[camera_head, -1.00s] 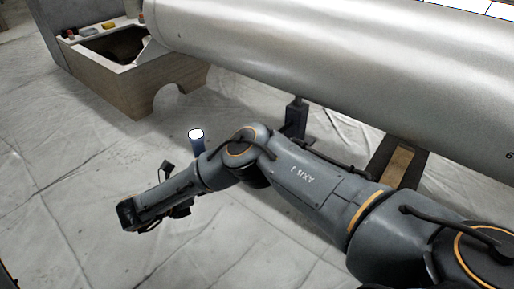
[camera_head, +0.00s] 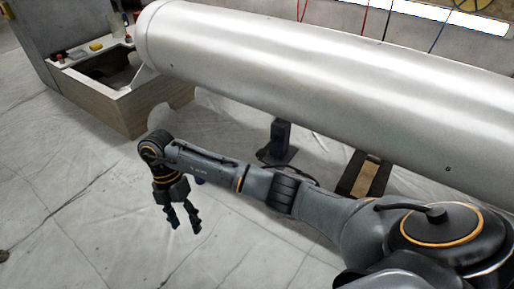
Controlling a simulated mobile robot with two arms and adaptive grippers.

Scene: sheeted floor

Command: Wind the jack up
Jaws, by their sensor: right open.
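A dark upright post on a flat foot, which looks like the jack (camera_head: 280,140), stands on the floor under the large silver cylinder (camera_head: 300,70). Its top is close under the cylinder; I cannot tell whether they touch. My right gripper (camera_head: 185,227) hangs fingers down over the floor, left of and nearer than the jack. Its two fingers are apart with nothing between them. No crank or handle on the jack can be made out. My left gripper is out of view.
A wooden box (camera_head: 130,105) with an arched cutout and small items on its rim stands at the upper left. A dark and tan block (camera_head: 366,178) lies under the cylinder, right of the jack.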

